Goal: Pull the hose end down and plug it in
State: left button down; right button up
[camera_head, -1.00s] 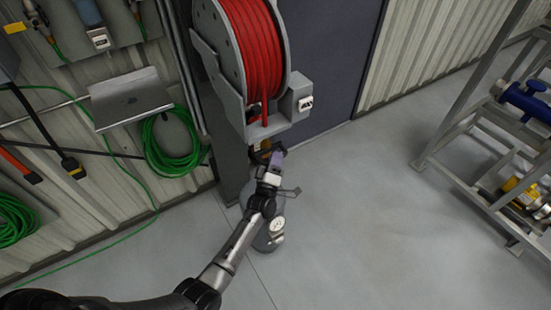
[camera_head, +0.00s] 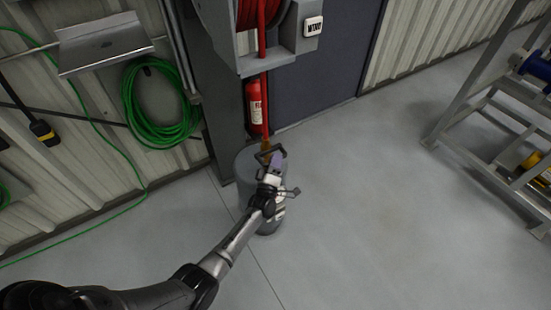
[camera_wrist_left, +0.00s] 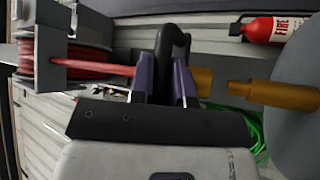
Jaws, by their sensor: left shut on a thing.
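The red hose (camera_head: 263,97) runs straight down from the reel (camera_head: 238,62) to my left gripper (camera_head: 275,163). In the left wrist view the gripper's purple fingers (camera_wrist_left: 164,80) are shut on the black grip of the hose end (camera_wrist_left: 173,45), and the red hose enters from the left. A short brass tip (camera_wrist_left: 203,82) sticks out on the other side. A larger brass fitting (camera_wrist_left: 285,96) stands on the grey drum (camera_wrist_left: 300,120), roughly in line with the tip. The two look slightly apart. The drum (camera_head: 247,185) is partly hidden by my arm in the head view. My right gripper is out of view.
A red fire extinguisher (camera_head: 254,108) stands behind the hose, beside the grey post (camera_head: 226,125). A green hose coil (camera_head: 160,105) hangs on the left wall below a small shelf (camera_head: 103,42). A metal rack (camera_head: 463,105) stands at right. The floor between is clear.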

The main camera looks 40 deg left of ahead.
pick_arm(q)
jog(key=shift+f+b, duration=0.9)
jog(key=shift+f, duration=0.9)
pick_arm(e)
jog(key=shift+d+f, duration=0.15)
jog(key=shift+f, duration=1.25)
pick_arm(q)
jog(key=c, duration=1.4)
grip_release()
jog(key=shift+r, duration=0.1)
jog(key=shift+s, duration=0.1)
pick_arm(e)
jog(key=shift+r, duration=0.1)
pick_arm(q)
jog(key=p+v, duration=0.2)
jog(key=v, duration=1.1)
jog(key=shift+s+p, duration=0.3)
jog(key=shift+p, duration=0.05)
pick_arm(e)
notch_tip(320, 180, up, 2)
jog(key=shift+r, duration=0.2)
